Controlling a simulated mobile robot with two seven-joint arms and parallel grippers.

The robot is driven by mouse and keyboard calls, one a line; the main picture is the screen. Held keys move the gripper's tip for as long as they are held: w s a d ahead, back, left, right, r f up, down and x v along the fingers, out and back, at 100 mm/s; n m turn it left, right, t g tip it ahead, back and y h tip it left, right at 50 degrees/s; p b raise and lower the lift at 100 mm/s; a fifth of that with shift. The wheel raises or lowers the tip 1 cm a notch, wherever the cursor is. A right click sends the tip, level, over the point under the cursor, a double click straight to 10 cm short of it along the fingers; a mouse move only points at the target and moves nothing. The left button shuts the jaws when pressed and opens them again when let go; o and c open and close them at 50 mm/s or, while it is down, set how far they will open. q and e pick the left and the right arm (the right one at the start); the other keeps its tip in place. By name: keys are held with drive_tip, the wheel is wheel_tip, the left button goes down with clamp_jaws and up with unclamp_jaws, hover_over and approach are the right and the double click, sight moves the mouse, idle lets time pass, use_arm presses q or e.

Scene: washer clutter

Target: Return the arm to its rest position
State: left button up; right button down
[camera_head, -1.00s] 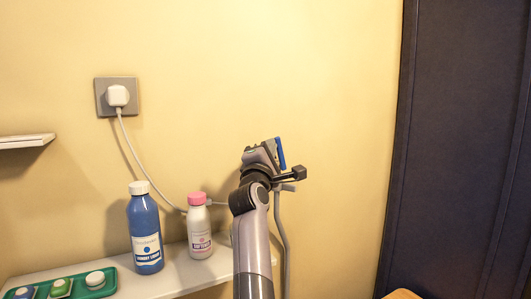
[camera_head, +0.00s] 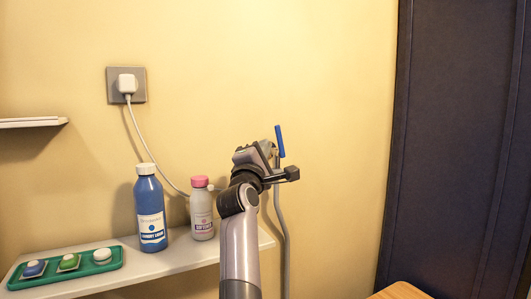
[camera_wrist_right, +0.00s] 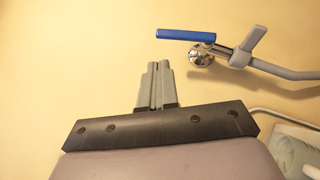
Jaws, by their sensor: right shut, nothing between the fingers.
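My right arm rises from the bottom of the head view, and its gripper (camera_head: 262,150) is near the wall, to the right of the bottles. In the right wrist view the two grey fingers (camera_wrist_right: 157,85) are together with nothing between them. A tap with a blue lever handle (camera_wrist_right: 186,35) on the wall shows beyond the fingers, at the upper right and apart from them. The blue handle also shows in the head view (camera_head: 280,141), just right of the gripper. My left gripper is not in view.
A white shelf (camera_head: 190,254) bears a blue bottle (camera_head: 150,205), a white bottle with a pink cap (camera_head: 202,212) and a green tray (camera_head: 20,284) holding pods. A plug sits in a wall socket (camera_head: 111,85). A dark panel (camera_head: 455,150) stands at the right. A wooden surface (camera_head: 400,291) shows below.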

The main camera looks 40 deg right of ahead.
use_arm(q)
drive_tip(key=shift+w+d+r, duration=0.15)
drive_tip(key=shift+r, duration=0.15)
